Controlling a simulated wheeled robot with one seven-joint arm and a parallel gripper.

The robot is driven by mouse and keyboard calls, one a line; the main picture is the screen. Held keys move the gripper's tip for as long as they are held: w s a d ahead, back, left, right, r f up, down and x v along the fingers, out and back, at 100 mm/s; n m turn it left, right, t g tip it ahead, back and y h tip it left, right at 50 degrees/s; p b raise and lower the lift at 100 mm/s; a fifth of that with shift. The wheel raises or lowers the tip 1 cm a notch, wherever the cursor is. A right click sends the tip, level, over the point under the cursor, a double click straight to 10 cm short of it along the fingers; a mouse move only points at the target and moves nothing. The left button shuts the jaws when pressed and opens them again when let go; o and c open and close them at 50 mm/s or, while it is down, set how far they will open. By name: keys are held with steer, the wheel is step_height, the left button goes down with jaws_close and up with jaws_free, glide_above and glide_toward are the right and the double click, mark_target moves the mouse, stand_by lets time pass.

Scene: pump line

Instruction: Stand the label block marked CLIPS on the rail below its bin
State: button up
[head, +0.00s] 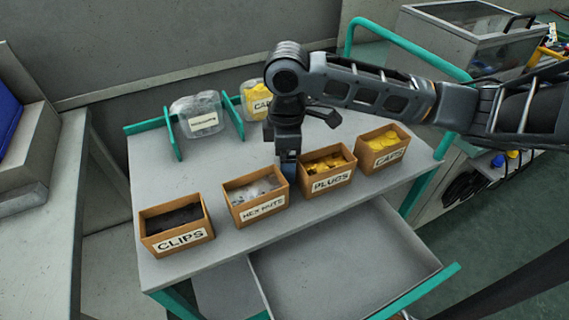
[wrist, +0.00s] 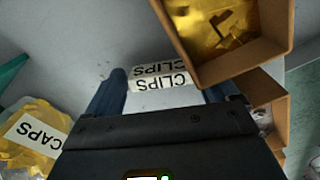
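The label block marked CLIPS (wrist: 160,75) is pale with black lettering, and CLIPS shows on two of its faces. In the wrist view it lies between the tips of my gripper (wrist: 165,90), which is open with the blue fingers apart. In the head view my gripper (head: 289,168) points down behind the hex nuts and plugs bins and hides the block. The CLIPS bin (head: 177,238) is the leftmost bin at the table's front, with dark contents. I cannot make out a separate rail below it.
The hex nuts bin (head: 245,214), plugs bin (head: 319,187) and caps bin (head: 370,165) stand right of the CLIPS bin. A clear bag (head: 198,114) and a CAPS bag (head: 257,100) stand behind, between teal dividers. An open drawer (head: 340,265) juts out below the table.

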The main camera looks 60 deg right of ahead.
steer(key=shift+r, duration=0.1)
steer(key=c, duration=0.8)
